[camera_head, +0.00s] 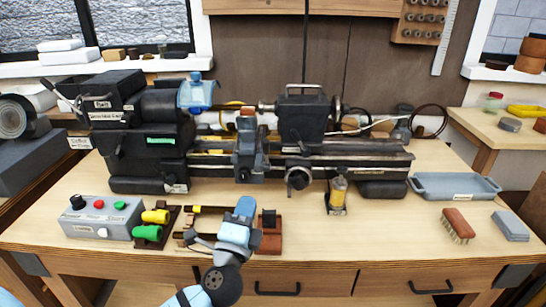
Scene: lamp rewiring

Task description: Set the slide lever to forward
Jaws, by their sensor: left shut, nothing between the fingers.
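A dark lathe (150,148) stands along the back of the wooden bench. I cannot tell for sure which of its parts is the slide lever or how it is set. A metal lever (66,99) sticks out at the upper left of the headstock. The carriage (247,155) sits mid-bed with a knob on its front. My left gripper (244,207) reaches in from the bottom, light blue, over the bench in front of the carriage. It is shut and empty, apart from the lathe. My right gripper is not in view.
A grey control box (102,218) with buttons and a rack with yellow and green handled tools (150,225) stand left of my gripper. A small oiler (337,195), a brush (458,226), a grey block (510,226) and a blue-grey tray (455,187) lie to the right.

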